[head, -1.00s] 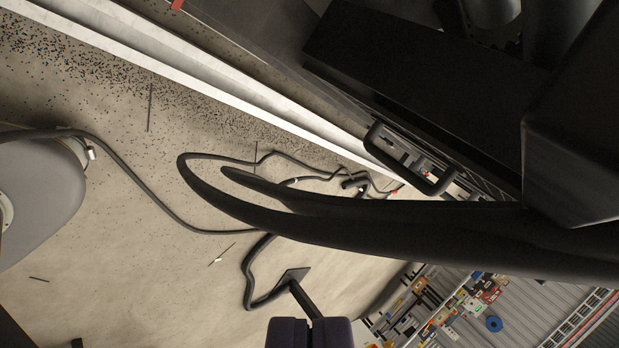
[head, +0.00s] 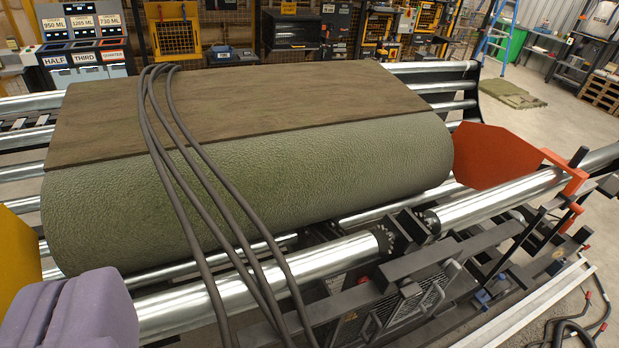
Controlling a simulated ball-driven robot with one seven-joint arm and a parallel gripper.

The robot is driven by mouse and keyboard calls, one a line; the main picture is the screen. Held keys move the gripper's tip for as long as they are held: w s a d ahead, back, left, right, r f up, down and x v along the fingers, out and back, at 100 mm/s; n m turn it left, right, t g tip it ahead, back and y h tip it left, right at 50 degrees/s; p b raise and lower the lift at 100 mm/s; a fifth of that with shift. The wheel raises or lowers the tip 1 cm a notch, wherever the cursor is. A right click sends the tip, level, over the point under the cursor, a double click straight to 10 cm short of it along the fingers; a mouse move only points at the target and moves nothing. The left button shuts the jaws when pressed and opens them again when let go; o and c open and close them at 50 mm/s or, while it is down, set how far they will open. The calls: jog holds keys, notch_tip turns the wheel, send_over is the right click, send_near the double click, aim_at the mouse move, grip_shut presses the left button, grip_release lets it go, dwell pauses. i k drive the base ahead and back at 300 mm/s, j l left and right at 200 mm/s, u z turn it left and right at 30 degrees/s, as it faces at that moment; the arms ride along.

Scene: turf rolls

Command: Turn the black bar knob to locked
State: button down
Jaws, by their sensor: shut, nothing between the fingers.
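My gripper (head: 68,306) shows at the lower left as two purple finger blocks pressed together, shut and empty. It is in front of the roller machine, near a steel roller's left end. I cannot pick out the black bar knob in this view. Several dark machines and panels stand along the back, too small to tell whether one bears it.
A large green turf roll (head: 270,190) lies on steel rollers across the middle, with dark cables (head: 190,170) draped over it. An orange plate (head: 492,158) stands at its right end. A labelled panel (head: 85,45) is at the back left. Open floor (head: 545,115) shows at the right.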

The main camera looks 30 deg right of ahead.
aim_at(408, 289)
jog(key=k+z, duration=0.5)
jog(key=k+l+z, duration=0.1)
jog(key=k+z, duration=0.35)
jog(key=i, duration=0.1)
